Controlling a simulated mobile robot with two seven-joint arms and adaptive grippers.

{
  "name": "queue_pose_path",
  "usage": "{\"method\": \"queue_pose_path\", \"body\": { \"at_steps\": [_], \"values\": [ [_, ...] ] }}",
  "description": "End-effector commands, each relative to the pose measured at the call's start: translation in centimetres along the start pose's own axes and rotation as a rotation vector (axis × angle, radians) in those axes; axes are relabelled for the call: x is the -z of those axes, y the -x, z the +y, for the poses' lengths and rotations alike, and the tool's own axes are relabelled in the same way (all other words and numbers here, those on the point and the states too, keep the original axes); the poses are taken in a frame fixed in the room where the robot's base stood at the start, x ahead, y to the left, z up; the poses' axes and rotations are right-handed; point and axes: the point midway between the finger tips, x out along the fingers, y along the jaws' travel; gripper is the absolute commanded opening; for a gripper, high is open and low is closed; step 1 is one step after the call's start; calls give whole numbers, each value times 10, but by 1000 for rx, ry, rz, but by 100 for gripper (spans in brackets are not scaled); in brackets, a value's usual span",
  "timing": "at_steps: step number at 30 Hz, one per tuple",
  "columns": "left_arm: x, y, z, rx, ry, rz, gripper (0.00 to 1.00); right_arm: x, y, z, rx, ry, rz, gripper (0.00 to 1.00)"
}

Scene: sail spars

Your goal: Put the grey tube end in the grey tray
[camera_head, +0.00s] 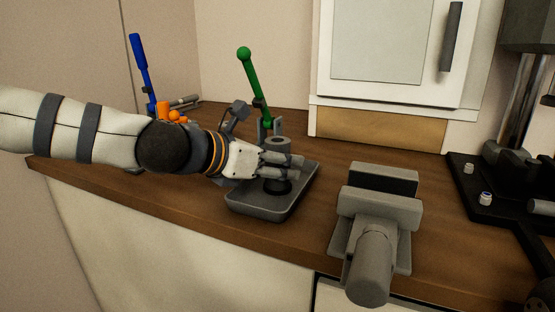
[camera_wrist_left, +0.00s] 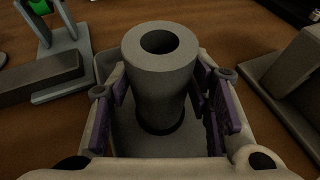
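The grey tube end (camera_head: 278,143) is a short upright hollow cylinder over the grey tray (camera_head: 262,213). My left gripper (camera_head: 296,166) reaches in from the left at the tray, its fingers on both sides of the tube end. In the left wrist view the tube end (camera_wrist_left: 160,75) stands between the purple-padded fingers (camera_wrist_left: 160,95), which appear shut on it. Its lower end is over the tray floor, with a dark ring at the base. I cannot tell whether it touches the floor. My right gripper is not in view.
A green-handled clamp (camera_head: 254,80) stands behind the tray. A blue-handled tool (camera_head: 141,65) with orange parts stands behind my left arm. A grey vise (camera_head: 378,215) stands right of the tray, and a black machine base (camera_head: 490,205) farther right. Wood shows between tray and vise.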

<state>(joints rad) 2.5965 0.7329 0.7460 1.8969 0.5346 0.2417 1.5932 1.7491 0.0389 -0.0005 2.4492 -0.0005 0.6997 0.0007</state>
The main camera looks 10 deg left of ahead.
Motion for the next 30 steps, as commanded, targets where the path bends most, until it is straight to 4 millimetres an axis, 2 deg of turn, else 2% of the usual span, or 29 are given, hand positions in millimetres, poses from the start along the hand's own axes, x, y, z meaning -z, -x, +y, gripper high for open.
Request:
{"method": "queue_pose_path", "body": {
  "at_steps": [8, 12, 14, 21, 24, 30],
  "values": [
    [-1, 1, 0, 0, -1, -1, 59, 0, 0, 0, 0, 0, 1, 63],
    [-10, 7, 0, -3, -3, -5, 59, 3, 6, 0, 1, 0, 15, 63],
    [-11, 18, 0, -3, -4, -8, 59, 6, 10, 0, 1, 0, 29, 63],
    [-19, 84, -2, -6, -9, -22, 59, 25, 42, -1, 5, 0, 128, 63],
    [-17, 106, -2, -6, -10, -21, 59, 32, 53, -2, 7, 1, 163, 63],
    [-7, 121, 0, -1, -2, -4, 59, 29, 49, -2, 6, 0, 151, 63]
  ]
}}
